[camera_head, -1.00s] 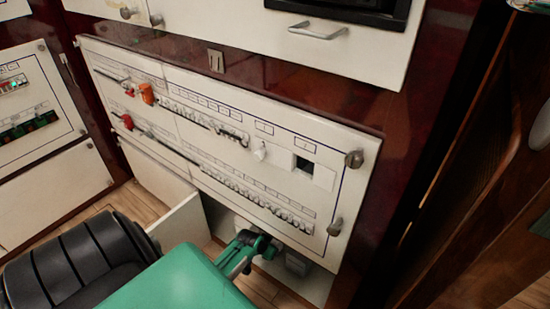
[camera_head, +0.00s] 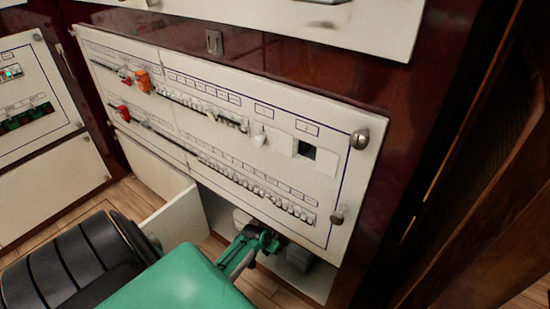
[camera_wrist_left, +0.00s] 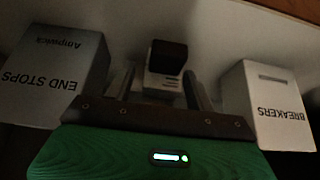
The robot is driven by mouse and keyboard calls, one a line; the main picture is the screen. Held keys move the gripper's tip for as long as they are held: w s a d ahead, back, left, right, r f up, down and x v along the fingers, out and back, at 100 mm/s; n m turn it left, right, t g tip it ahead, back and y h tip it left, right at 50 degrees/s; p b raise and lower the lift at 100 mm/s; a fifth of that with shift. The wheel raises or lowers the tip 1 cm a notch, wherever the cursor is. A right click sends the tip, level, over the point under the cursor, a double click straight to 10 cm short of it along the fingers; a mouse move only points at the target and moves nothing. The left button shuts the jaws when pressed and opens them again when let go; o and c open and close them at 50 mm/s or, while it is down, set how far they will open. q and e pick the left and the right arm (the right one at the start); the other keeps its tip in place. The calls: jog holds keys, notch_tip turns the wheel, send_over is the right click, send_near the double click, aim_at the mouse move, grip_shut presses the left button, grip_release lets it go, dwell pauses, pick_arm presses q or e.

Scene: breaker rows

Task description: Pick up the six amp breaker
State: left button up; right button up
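In the left wrist view a small white breaker (camera_wrist_left: 162,84) with a dark top stands between the two fingers of my left gripper (camera_wrist_left: 164,82). The fingers are apart, with a visible gap on the breaker's left; its amp rating is not readable. In the head view my left gripper (camera_head: 262,240) reaches into the open compartment below the breaker panel (camera_head: 345,190). The breaker is not distinguishable there. My right gripper is not in view.
In the left wrist view a white END STOPS box (camera_wrist_left: 60,82) stands left of the gripper and a white BREAKERS box (camera_wrist_left: 268,105) stands right. In the head view an open cabinet door (camera_head: 178,222) is left of my arm. The panel's lower edge is just above the gripper.

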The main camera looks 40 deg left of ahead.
pick_arm(q)
jog(key=c, duration=1)
jog(key=shift+r, duration=0.15)
jog(key=shift+c, duration=0.2)
